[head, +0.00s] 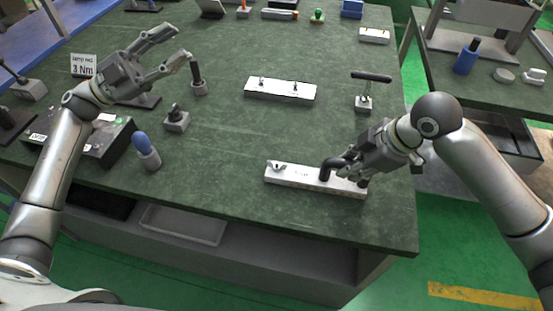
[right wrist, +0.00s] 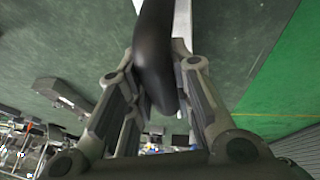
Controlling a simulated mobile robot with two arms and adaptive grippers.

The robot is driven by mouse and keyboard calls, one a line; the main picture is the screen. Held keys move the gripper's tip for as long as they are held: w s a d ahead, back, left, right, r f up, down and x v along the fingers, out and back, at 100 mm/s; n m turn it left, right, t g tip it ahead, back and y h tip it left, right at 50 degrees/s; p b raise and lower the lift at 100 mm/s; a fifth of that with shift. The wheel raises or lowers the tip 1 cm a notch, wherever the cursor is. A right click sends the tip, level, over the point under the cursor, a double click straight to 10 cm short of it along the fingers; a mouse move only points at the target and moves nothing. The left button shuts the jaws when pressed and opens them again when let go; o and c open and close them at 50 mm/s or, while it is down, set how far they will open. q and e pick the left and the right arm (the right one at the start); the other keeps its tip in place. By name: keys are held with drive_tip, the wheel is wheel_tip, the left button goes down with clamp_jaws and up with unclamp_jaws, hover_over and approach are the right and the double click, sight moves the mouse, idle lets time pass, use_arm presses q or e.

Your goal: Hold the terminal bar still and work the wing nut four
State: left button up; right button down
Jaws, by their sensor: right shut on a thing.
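The terminal bar (head: 302,177) is a long pale bar lying near the front edge of the green table in the head view. A small wing nut (head: 277,166) stands on its left end. A black curved handle (head: 326,170) rises from the bar right of its middle. My right gripper (head: 347,168) is shut on this handle; the right wrist view shows the black handle (right wrist: 153,50) between the fingers. The right end of the bar is partly hidden by this gripper. My left gripper (head: 183,43) is open and empty, well away at the upper left, above the table.
A second pale bar (head: 280,89) with small studs lies further back. A black T-handled tool (head: 364,95) stands at the right. The table's middle is clear.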

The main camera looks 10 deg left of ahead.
use_arm(q)
drive_tip(key=s+d+f+m+g, duration=0.1)
drive_tip(key=d+f+m+g, duration=0.1)
drive_tip(key=d+g, duration=0.4)
drive_tip(key=s+d+f+m+g, duration=0.15)
drive_tip(key=d+g, duration=0.25)
drive_tip(key=d, duration=0.5)
drive_tip(key=n+g+y, duration=0.2)
drive_tip(key=y, duration=1.7)
hover_over(276, 166)
wheel_tip(276, 166, down, 10)
wheel_tip(276, 166, down, 11)
drive_tip(key=shift+r, duration=0.15)
